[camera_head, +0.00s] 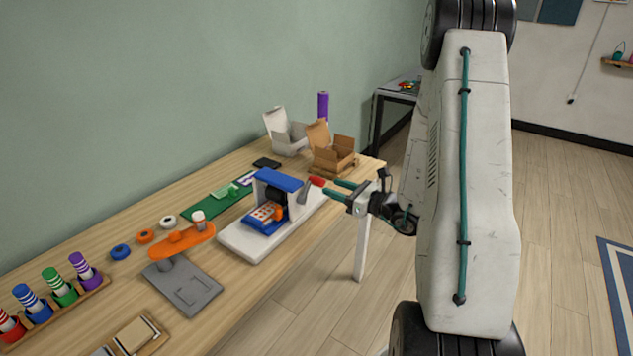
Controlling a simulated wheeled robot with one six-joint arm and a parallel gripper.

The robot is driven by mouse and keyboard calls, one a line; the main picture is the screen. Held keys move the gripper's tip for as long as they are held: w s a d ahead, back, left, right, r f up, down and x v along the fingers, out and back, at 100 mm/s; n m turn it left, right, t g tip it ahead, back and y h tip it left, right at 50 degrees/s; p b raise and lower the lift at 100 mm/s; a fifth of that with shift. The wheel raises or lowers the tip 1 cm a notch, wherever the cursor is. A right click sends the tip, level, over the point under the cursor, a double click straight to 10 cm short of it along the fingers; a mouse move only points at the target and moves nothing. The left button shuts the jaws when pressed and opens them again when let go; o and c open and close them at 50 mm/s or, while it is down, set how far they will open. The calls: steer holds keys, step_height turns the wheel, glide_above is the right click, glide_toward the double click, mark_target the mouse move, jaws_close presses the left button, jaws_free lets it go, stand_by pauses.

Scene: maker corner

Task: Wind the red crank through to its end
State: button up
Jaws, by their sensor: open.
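The red crank (317,181) has a red grip on a grey arm, on the right side of a blue and white machine (278,180). The machine stands on a white base plate (240,244) near the table's front edge. An orange and blue piece (267,215) sits in the machine's front. My gripper (335,188) has teal fingers and comes in from the right. It is open, with its fingertips close to the red grip. I cannot tell whether the grip lies between the fingers or whether they touch it.
An orange-topped grey stand (185,285) is left of the machine. Open cardboard boxes (333,158) and a white box (287,140) stand behind it. A rack of coloured rolls (60,300) is at the far left. The wooden floor (300,320) in front of the table is clear.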

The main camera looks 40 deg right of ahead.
mark_target(324, 183)
steer(key=x, duration=0.7)
steer(key=shift+a, duration=0.1)
jaws_close()
